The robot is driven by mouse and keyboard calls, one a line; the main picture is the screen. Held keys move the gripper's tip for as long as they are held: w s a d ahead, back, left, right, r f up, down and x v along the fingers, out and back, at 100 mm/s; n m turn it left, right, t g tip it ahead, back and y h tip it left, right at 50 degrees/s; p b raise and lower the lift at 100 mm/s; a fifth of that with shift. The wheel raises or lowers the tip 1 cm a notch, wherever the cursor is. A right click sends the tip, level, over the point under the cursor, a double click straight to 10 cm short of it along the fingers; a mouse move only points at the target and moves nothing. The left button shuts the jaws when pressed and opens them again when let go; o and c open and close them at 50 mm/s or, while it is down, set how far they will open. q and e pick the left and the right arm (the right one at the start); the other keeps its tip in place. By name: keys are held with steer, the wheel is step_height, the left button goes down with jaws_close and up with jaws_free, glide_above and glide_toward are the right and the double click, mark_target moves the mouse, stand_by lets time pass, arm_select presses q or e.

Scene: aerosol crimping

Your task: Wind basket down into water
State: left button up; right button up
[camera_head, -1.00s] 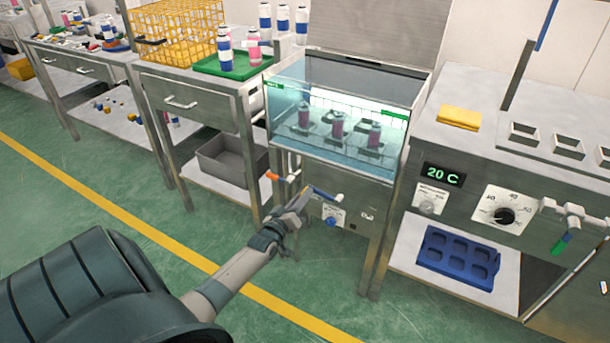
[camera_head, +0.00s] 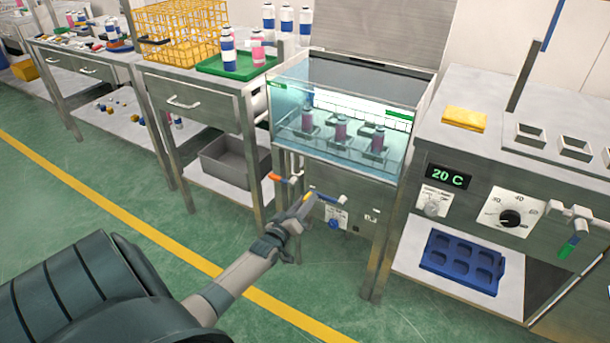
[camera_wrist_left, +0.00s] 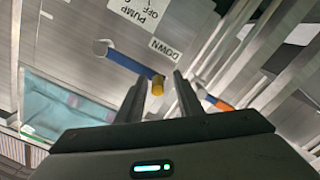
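The basket (camera_head: 352,148) is inside the glass-walled water tank (camera_head: 290,133) in the head view, with several pink cans (camera_head: 340,130) upright in it. On the tank's front is a blue crank (camera_head: 322,197) with a yellow knob (camera_head: 306,199). In the left wrist view the blue crank arm (camera_wrist_left: 130,62) and the yellow knob (camera_wrist_left: 157,86) show clearly. My left gripper (camera_head: 303,208) is at the crank. Its two fingers (camera_wrist_left: 158,98) stand apart with the knob between their tips, with gaps visible beside it. My right gripper is not in view.
An orange-handled valve (camera_head: 276,177) is left of the crank, close to my left gripper. A pump switch (camera_head: 334,222) is below the crank. A bench with a 20 C display (camera_head: 447,176) stands right. A green tray (camera_head: 235,66) with cans stands left. The front floor is clear.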

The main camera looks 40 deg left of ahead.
arm_select(q)
steer(key=shift+r, duration=0.15)
steer(key=shift+s, duration=0.1)
